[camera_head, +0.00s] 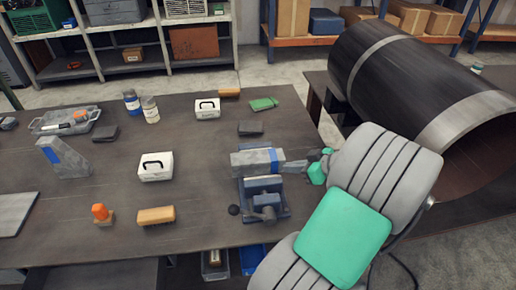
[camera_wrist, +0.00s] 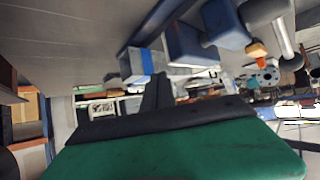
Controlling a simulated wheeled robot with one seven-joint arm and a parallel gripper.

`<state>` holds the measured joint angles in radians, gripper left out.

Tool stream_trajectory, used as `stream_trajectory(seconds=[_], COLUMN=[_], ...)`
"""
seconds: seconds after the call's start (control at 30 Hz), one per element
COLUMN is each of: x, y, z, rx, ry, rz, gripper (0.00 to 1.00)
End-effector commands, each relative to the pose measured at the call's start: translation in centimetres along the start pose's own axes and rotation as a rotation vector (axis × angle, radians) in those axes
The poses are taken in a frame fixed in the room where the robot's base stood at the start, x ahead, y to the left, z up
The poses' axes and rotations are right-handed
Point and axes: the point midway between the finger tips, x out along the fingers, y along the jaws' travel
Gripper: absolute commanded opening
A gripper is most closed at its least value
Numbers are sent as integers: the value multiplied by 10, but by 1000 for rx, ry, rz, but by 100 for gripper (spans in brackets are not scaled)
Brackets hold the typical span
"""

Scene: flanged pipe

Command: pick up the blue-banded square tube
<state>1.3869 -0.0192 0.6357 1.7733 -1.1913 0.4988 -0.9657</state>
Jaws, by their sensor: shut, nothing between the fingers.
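The blue-banded square tube (camera_head: 246,161) is a grey bar with a blue band near its right end. It lies level at the vise (camera_head: 262,192), along its upper part. In the wrist view the tube (camera_wrist: 132,66) and its blue band show just beyond my fingers. My gripper (camera_head: 285,167) is at the tube's right end, reaching in from the right. Its fingers are together and empty. In the wrist view the dark fingers (camera_wrist: 158,78) overlap part of the tube; whether they touch it I cannot tell.
A grey angled piece with a blue band (camera_head: 64,158) stands at the left. White cases (camera_head: 155,167), a brown block (camera_head: 156,215), an orange-topped item (camera_head: 101,213) and a green pouch (camera_head: 263,104) are on the workbench (camera_head: 200,235). A large flanged pipe (camera_head: 400,75) lies at the right.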

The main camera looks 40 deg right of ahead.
Motion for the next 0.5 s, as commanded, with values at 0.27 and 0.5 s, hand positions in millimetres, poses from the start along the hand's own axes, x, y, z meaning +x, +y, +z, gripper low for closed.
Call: stream_trajectory(seconds=[0.27, 0.5], x=[30, 75], y=[1, 0], z=[-24, -54], rx=[2, 2], ry=[0, -1], rz=[0, -1], gripper=[0, 0])
